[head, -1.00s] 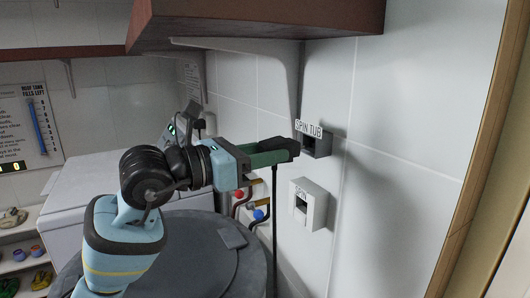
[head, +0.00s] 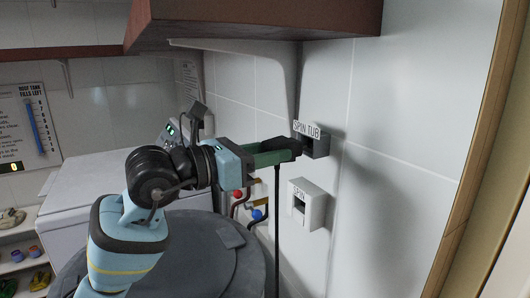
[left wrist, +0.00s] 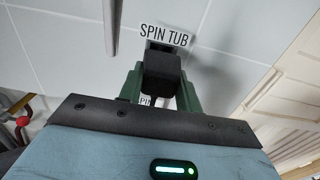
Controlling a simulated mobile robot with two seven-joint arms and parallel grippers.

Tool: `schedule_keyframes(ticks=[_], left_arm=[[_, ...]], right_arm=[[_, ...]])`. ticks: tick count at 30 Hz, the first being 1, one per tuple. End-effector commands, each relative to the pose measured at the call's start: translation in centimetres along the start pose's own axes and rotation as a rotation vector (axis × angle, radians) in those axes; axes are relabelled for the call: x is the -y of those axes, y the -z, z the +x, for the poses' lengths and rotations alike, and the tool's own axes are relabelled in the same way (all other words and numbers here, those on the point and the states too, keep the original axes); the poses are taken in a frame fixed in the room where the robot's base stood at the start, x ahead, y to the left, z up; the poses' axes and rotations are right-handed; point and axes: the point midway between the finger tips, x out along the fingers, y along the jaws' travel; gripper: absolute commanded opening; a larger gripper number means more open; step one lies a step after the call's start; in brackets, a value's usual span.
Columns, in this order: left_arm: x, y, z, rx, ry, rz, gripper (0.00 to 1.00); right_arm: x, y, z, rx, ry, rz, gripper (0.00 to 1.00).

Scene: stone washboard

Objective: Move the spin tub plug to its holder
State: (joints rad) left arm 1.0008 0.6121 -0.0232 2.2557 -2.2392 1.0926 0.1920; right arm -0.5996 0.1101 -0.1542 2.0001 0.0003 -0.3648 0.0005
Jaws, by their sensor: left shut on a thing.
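My left gripper (head: 290,150) is shut on the black spin tub plug (left wrist: 161,72), which sits between its green fingers in the left wrist view. The plug's dark cable (head: 277,215) hangs straight down below the fingers in the head view. The grey holder (head: 318,146) labelled SPIN TUB is on the tiled wall, right at the fingertips. In the left wrist view the holder's dark opening lies just beyond the plug under the label. Whether the plug touches the holder or has entered it, I cannot tell. My right gripper is not in view.
A white socket box (head: 309,208) labelled SPIN is on the wall below the holder. A brown shelf (head: 260,20) with a bracket hangs above. A round grey lid (head: 200,255) is below my arm. Pipes with red and blue knobs run along the wall.

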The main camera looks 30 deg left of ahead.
Motion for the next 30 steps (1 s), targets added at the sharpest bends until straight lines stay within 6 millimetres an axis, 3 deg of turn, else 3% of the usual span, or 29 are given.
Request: schedule_keyframes(ticks=[30], left_arm=[[0.0,-0.1,2.2,0.002,0.0,0.0,0.02]], right_arm=[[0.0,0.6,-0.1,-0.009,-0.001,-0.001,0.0]])
